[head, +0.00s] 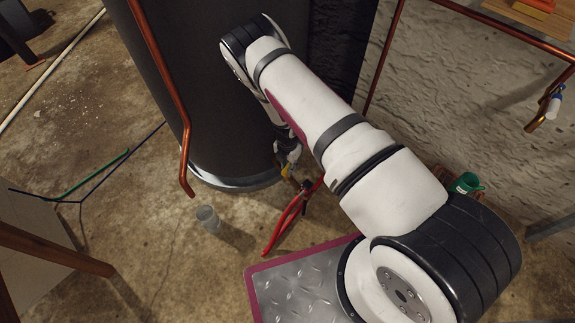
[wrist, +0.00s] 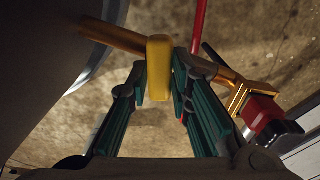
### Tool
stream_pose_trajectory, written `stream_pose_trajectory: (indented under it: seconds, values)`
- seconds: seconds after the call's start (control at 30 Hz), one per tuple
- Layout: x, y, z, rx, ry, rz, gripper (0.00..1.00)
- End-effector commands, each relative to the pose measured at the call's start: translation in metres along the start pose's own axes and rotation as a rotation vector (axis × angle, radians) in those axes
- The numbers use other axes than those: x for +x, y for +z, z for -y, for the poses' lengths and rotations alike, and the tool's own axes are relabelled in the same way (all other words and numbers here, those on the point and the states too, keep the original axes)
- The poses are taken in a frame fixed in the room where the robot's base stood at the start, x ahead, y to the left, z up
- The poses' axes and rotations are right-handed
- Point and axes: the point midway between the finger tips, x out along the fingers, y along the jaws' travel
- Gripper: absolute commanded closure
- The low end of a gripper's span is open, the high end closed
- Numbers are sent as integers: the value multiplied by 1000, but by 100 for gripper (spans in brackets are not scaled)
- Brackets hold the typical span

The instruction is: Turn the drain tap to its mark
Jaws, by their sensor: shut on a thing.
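The drain tap is a brass pipe (wrist: 113,35) coming out of the dark tank's side, with a yellow lever (wrist: 159,55) standing across it. In the wrist view my gripper (wrist: 160,88) has its two teal fingers on either side of the lever, shut on it. The brass pipe runs on to the right, to a brass outlet (wrist: 237,97) with a red and black piece (wrist: 265,118) beside it. In the head view the gripper (head: 286,157) is low by the tank's base, partly hidden by my arm, with a bit of yellow below it.
The dark tank (head: 200,95) stands close behind my gripper, with a copper pipe (head: 186,150) down its left side. A red long-handled tool (head: 284,222) and a clear cup (head: 207,219) are on the concrete floor.

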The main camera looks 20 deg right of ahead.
Motion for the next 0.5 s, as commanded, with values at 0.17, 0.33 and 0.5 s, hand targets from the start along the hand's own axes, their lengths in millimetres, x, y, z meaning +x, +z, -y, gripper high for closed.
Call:
stream_pose_trajectory:
  seconds: [0.17, 0.33, 0.5]
  values:
    - [0, 0, 0, -168, 0, -1, 100]
    - [0, 0, 0, -330, 0, -1, 100]
    - [0, 0, 0, -492, 0, -1, 100]
